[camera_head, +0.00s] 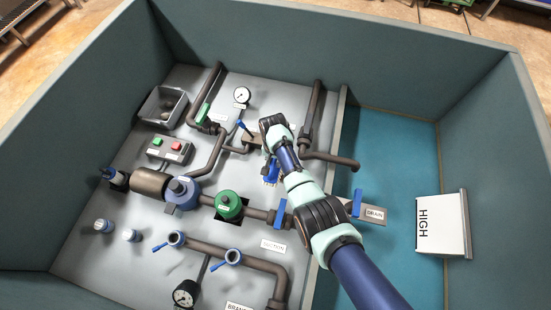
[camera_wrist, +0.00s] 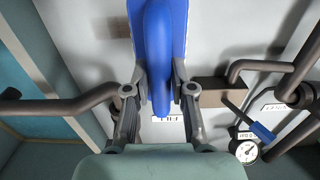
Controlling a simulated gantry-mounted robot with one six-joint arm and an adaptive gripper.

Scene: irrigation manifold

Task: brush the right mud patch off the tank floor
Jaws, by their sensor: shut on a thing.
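My gripper (camera_head: 271,160) hangs over the grey panel, left of the tank. In the wrist view its two fingers (camera_wrist: 160,92) are shut on a long blue object (camera_wrist: 160,50), which also shows below the gripper in the head view (camera_head: 271,173). The teal tank floor (camera_head: 395,150) is at the right in the head view. I make out no mud patch on it; my arm and the HIGH plate hide parts of it.
Brown pipes (camera_head: 313,120) and a gauge (camera_head: 242,95) stand close around my gripper. A blue drain lever (camera_head: 357,203) is beside my arm. The white HIGH plate (camera_head: 442,225) stands at the tank's right. Tall teal walls (camera_head: 330,45) enclose everything. The upper tank floor is clear.

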